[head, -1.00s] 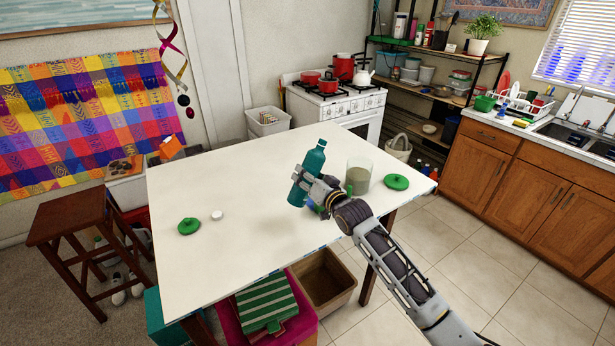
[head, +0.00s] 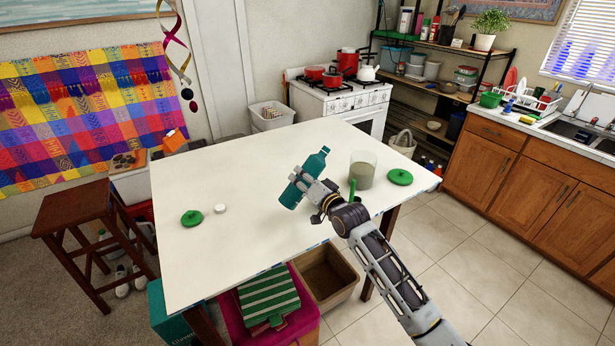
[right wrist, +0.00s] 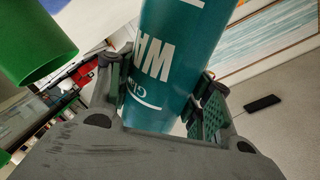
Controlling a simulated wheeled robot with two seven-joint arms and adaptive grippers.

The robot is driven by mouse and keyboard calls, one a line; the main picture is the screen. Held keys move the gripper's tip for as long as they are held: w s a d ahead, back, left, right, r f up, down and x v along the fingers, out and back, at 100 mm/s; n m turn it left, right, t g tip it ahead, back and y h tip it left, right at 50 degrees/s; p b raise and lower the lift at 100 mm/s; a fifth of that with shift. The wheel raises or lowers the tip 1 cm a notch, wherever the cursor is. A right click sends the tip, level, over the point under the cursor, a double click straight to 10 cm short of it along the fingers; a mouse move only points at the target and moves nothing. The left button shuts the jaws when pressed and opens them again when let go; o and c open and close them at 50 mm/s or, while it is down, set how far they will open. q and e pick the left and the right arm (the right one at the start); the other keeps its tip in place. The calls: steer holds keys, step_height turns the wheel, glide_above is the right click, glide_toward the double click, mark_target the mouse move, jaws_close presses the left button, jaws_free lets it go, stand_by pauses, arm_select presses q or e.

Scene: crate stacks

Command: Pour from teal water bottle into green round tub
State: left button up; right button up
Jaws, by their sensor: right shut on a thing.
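The teal water bottle (head: 308,172) is held above the white table, tilted with its neck up and to the right. My right gripper (head: 318,190) is shut around its body; the wrist view shows the bottle (right wrist: 172,65) between both fingers. A green thing that looks like the green round tub (head: 352,188) shows only as a narrow strip behind my right wrist, in front of the clear canister. In the right wrist view a green round wall (right wrist: 35,40) is at the upper left, apart from the bottle. My left gripper is not in view.
A clear canister (head: 362,170) with greyish contents stands right of the bottle, beside a green lid (head: 400,177). Another green lid (head: 192,218) and a white cap (head: 220,209) lie on the table (head: 250,180) at left. The table's middle and front are clear.

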mark_target(302, 194)
steer(key=shift+s+a+f+m, duration=0.15)
steer(key=shift+a+f+m, duration=0.05)
steer(key=shift+m, duration=0.1)
steer(key=shift+s+a+f+m, duration=0.15)
steer(key=shift+f+m, duration=0.15)
steer(key=shift+f, duration=0.25)
steer(key=shift+s+a+f+m+b, duration=0.15)
steer(key=shift+f+m, duration=0.2)
steer(key=shift+f, duration=0.3)
steer(key=shift+s+a+f+m+b, duration=0.1)
steer(key=shift+f+m, duration=0.3)
steer(key=shift+f, duration=0.3)
steer(key=shift+s+a+f+m+b, duration=0.15)
steer(key=shift+f+m, duration=0.2)
steer(key=shift+f, duration=0.3)
steer(key=shift+s+a+r+m+g+p, duration=0.15)
steer(key=shift+r+m+p, duration=0.45)
steer(key=shift+p, duration=0.55)
steer(key=shift+a+r+m+g+p, duration=0.15)
steer(key=shift+r+m+p, duration=0.45)
steer(key=shift+p, duration=0.55)
stand_by(2.8)
